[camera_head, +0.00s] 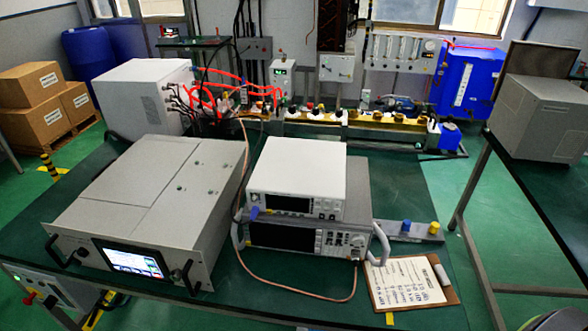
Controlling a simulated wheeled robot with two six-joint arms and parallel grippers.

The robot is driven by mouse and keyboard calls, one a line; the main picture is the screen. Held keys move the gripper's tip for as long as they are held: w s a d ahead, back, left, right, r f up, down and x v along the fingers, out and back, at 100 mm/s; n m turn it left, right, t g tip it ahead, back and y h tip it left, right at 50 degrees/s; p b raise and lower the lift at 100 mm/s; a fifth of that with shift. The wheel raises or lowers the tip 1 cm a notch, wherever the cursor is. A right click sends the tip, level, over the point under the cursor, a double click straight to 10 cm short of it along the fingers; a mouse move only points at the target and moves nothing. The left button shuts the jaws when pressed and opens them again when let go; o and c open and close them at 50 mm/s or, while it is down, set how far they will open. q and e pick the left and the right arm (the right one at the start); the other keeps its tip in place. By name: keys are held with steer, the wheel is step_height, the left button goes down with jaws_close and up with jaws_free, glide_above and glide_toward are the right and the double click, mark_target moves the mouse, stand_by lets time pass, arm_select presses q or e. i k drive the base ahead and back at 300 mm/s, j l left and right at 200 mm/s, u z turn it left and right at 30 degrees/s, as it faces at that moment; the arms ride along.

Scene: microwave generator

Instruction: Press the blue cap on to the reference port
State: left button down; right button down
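A small blue cap (406,226) stands on a grey plate (420,238) at the right side of the green table. A yellow cap (434,228) stands beside it on the same plate. Another small blue piece (255,213) sits at the left front of the upper white instrument (297,172); I cannot tell whether it is a cap or a connector. Which port is the reference port cannot be told at this size. Neither of my grippers can be made out in the head view.
A large grey unit with a lit screen (133,261) fills the table's left. A lower instrument (285,238) has grey handles. A copper cable (290,290) loops in front. A clipboard (408,284) lies at the front right. Red hoses (228,80) run behind.

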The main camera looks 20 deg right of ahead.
mark_target(406, 224)
steer(key=l+z, duration=0.1)
steer(key=z, duration=1.55)
steer(key=i+j, duration=0.05)
